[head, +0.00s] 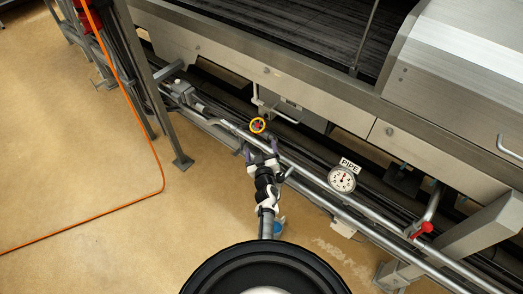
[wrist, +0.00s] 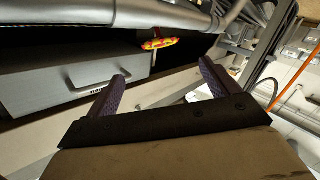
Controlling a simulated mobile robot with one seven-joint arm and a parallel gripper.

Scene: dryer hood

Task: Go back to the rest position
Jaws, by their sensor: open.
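My gripper (head: 262,146) is at the end of my arm, in the middle of the head view, over the silver pipes beside the machine. In the wrist view my gripper (wrist: 160,85) shows two purple fingers spread wide with nothing between them. A small valve wheel with a yellow rim and red centre (head: 258,125) lies just beyond the fingertips in the head view. In the wrist view the wheel (wrist: 160,43) appears edge-on, beyond the fingertips and apart from them. The rest position itself is not marked in view.
Silver pipes (head: 315,178) run diagonally along the machine (head: 300,90). A round gauge (head: 342,180) under a PIPE label and a red valve handle (head: 426,228) are to the right. A steel frame leg (head: 182,160) and an orange hose (head: 160,170) are left.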

